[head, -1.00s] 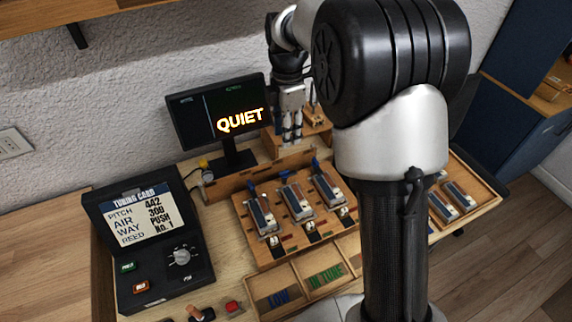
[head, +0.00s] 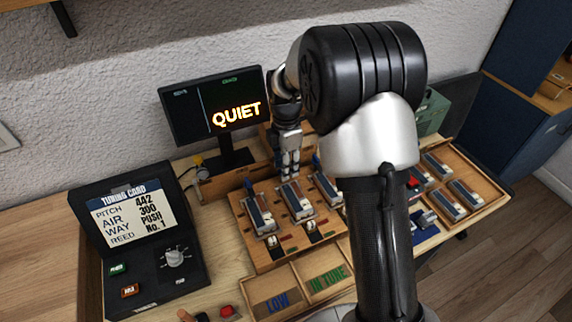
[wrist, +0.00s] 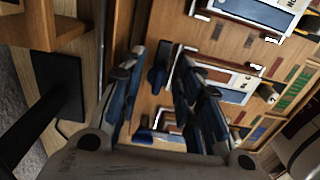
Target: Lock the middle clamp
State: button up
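Three reed units sit in a row on a wooden board (head: 268,255), each with a blue clamp lever at its back edge. The middle unit (head: 297,202) lies in front of my gripper (head: 289,170). My gripper points down at the back of this unit and hides its lever in the head view. In the wrist view my gripper (wrist: 163,98) is open. The blue middle clamp lever (wrist: 158,76) shows between its two fingers, apart from both. The middle unit (wrist: 232,82) also shows there, partly behind one finger. I cannot tell the height of the fingertips above the lever.
The left lever (head: 248,186) and right lever (head: 317,160) stand close on either side. A monitor (head: 212,115) reading QUIET stands behind left. A tuning card box (head: 135,245) is at left. Trays marked LOW and IN TUNE (head: 328,282) are in front. A wooden tray (head: 478,178) is at right.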

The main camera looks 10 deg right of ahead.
jog(key=shift+c, duration=0.3)
grip_shut()
jog(key=shift+r+m+p, duration=0.1)
jog(key=shift+m+p, duration=0.2)
jog(key=shift+s+m+p, duration=0.15)
jog(key=shift+m+p, duration=0.55)
jog(key=shift+m, duration=0.2)
jog(key=m+p, duration=0.2)
jog(key=m, duration=0.1)
jog(key=shift+s+m, duration=0.15)
jog(key=shift+m, duration=0.15)
jog(key=m+p, duration=0.1)
jog(key=m, duration=0.2)
jog(key=m+p, duration=0.1)
jog(key=m, duration=0.2)
jog(key=shift+s+a+p, duration=0.2)
jog(key=shift+p, duration=0.2)
jog(key=m+p, duration=0.1)
jog(key=m, duration=0.4)
jog(key=shift+s+a+m, duration=0.1)
jog(key=shift+a+m, duration=0.05)
jog(key=shift+m, duration=0.25)
